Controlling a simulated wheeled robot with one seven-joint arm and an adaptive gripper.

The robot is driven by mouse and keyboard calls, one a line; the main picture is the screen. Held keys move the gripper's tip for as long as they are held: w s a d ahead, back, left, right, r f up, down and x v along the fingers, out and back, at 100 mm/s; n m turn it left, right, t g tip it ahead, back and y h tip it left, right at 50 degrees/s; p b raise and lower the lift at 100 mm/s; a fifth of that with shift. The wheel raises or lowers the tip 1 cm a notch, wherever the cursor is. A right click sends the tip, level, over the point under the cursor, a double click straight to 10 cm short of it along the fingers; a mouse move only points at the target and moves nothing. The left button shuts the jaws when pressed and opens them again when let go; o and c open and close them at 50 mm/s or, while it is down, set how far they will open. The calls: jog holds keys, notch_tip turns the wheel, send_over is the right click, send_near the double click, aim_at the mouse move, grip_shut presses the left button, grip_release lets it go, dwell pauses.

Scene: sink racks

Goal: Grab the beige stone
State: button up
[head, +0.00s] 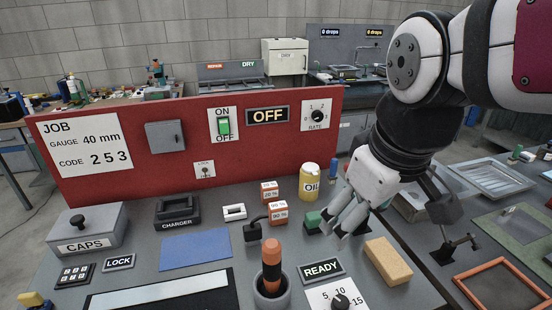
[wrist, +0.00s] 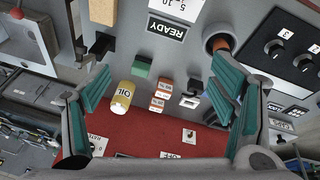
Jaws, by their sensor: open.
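The beige stone (head: 388,261) is a tan rectangular block lying flat on the grey bench, right of the READY sign. In the wrist view it shows at the top left (wrist: 103,11), cut by the frame edge. My gripper (head: 341,222) is open and empty above the bench, to the left of and behind the stone in the head view. In the wrist view my gripper's teal-padded fingers (wrist: 160,92) are spread wide, with the stone outside the space between them. Nothing hides the stone in the head view.
A green block (head: 313,222) sits close by my fingers. The yellow OIL can (head: 309,182) and orange-white boxes (head: 278,212) stand behind. The red panel (head: 110,180) rises behind.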

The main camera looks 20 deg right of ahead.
jog(key=shift+o, duration=1.1)
jog(key=w+d+f+n+g+p, duration=0.1)
jog(key=w+d+f+n+g, duration=0.1)
jog(key=d+n, duration=0.5)
jog(key=w+d+g, duration=0.1)
jog(key=w+d, duration=0.1)
jog(key=shift+w+f+y, duration=0.35)
jog(key=shift+y, duration=0.05)
jog(key=n+y+p, duration=0.2)
jog(key=n+y, duration=0.1)
jog(key=n, duration=0.5)
send_near(389, 256)
jog(key=f, duration=0.3)
jog(key=shift+w+a+f+g+b, duration=0.3)
jog(key=shift+w+a+f+b, duration=0.05)
jog(key=shift+a+f+b, duration=0.05)
jog(key=shift+x, duration=2.75)
jog(key=shift+s+a, duration=0.1)
jog(key=shift+s, duration=0.05)
jog(key=c, duration=1.2)
jog(key=shift+c, duration=0.2)
jog(key=shift+r, duration=0.3)
